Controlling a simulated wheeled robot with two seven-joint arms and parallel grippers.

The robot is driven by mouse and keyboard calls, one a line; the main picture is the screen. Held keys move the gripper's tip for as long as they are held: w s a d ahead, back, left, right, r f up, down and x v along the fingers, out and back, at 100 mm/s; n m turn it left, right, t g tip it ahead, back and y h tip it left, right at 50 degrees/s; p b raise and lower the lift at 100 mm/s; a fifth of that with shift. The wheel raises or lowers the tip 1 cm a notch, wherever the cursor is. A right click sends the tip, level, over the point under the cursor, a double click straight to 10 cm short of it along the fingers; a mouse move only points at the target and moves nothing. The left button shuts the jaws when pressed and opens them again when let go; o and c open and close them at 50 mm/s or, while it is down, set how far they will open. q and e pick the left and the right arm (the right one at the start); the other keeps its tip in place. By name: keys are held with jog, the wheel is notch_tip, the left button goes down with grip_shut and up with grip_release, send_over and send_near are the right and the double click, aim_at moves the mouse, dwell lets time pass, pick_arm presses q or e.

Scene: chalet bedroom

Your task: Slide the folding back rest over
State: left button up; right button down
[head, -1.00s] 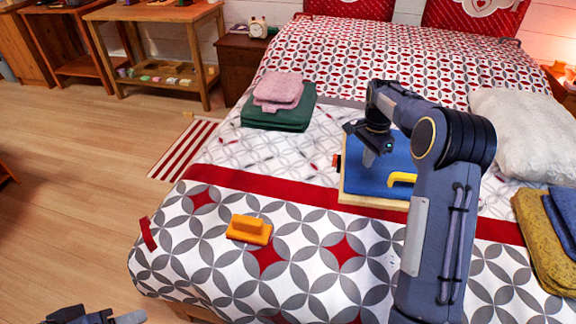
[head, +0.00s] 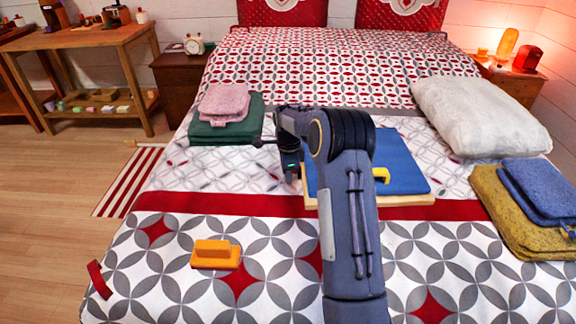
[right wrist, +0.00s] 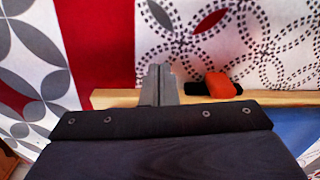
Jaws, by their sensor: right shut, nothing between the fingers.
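The folding back rest lies on the bed as a blue panel (head: 405,160) on a pale wooden frame (head: 410,201), with a yellow handle (head: 381,174). My right arm hides part of its left side. My right gripper (head: 291,178) points down at the back rest's left edge, its fingers shut and empty. In the right wrist view the shut fingers (right wrist: 158,84) are by the wooden edge (right wrist: 115,98), beside an orange-red piece with a black part (right wrist: 220,85). I cannot tell whether they touch the wood. My left gripper is out of view.
The bed (head: 290,285) has a patterned cover. Folded green (head: 225,132) and pink (head: 224,103) cloths lie left of the back rest. A white pillow (head: 480,118) and mustard (head: 510,215) and blue (head: 545,190) cloths lie right. An orange block (head: 215,254) lies nearer.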

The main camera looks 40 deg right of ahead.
aim_at(312, 174)
jog(key=shift+s+d, duration=0.5)
jog(key=shift+d, duration=0.4)
jog(key=shift+s+d, duration=0.5)
jog(key=shift+d, duration=0.35)
jog(key=d, duration=0.1)
jog(key=s+d+p, duration=0.1)
jog(key=shift+s+d, duration=0.3)
jog(key=shift+d, duration=0.1)
